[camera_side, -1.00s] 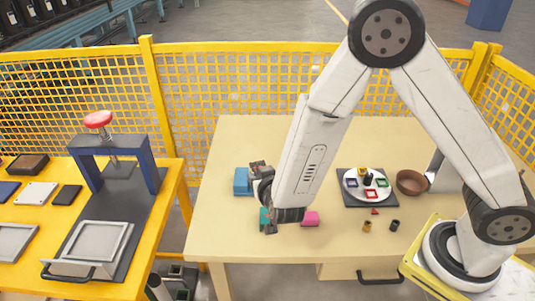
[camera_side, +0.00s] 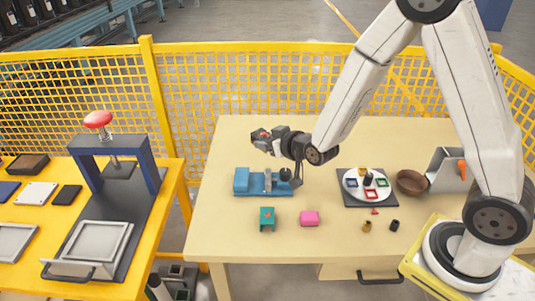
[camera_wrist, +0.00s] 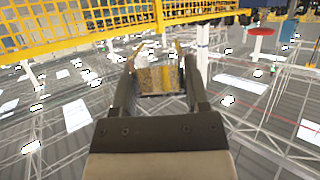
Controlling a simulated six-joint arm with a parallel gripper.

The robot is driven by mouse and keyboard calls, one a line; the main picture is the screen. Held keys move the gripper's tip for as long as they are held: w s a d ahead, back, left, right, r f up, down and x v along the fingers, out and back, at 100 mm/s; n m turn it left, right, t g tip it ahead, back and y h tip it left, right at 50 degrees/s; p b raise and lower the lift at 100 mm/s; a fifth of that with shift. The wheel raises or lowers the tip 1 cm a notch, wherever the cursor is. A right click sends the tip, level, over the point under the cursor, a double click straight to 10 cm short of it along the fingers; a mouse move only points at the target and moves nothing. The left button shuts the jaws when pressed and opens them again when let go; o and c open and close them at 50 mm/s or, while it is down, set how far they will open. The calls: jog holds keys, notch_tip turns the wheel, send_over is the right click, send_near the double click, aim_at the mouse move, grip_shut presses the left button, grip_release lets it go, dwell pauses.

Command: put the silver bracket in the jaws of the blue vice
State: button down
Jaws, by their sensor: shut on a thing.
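The blue vice (camera_side: 242,181) stands on the left part of the table. A grey upright piece (camera_side: 268,181) shows in its middle, and I cannot tell whether it is part of the vice. My gripper (camera_side: 262,139) is raised above and behind the vice in the side view, lying about level and pointing left. In the wrist view my gripper (camera_wrist: 157,75) is shut on a shiny block-like piece, which looks like the silver bracket (camera_wrist: 160,80); it mirrors yellow. The bracket's full shape is hidden between the fingers, and it is apart from the vice.
A teal block (camera_side: 267,219) and a pink block (camera_side: 310,218) lie in front of the vice. A white plate (camera_side: 352,191) with coloured pieces, a brown bowl (camera_side: 411,182) and a grey stand (camera_side: 447,170) are to the right. A yellow fence (camera_side: 230,80) runs behind.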

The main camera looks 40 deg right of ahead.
jog(key=shift+d+r+n+y, duration=0.3)
jog(key=shift+d+y, duration=0.1)
jog(key=shift+d, duration=0.15)
jog(key=shift+a+f, duration=0.1)
jog(key=shift+a, duration=0.05)
jog(key=shift+a+f+m+h, duration=0.25)
jog(key=shift+a+m+h, duration=0.1)
jog(key=shift+a, duration=0.25)
jog(key=shift+a+f+m+h, duration=0.25)
jog(key=shift+a+h, duration=0.1)
jog(key=shift+a, duration=0.2)
jog(key=s+a+f+m+g+h, duration=0.2)
jog(key=s+a+f+m+h, duration=0.1)
jog(key=s, duration=0.4)
jog(key=s+a+f+m+g+h, duration=0.1)
jog(key=s+a+f+m+h, duration=0.3)
jog(key=s+a+h, duration=0.1)
jog(key=shift+s+a+m+g, duration=0.25)
jog(key=shift+s+m+g, duration=0.15)
jog(key=shift+s, duration=0.45)
jog(key=shift+f, duration=0.1)
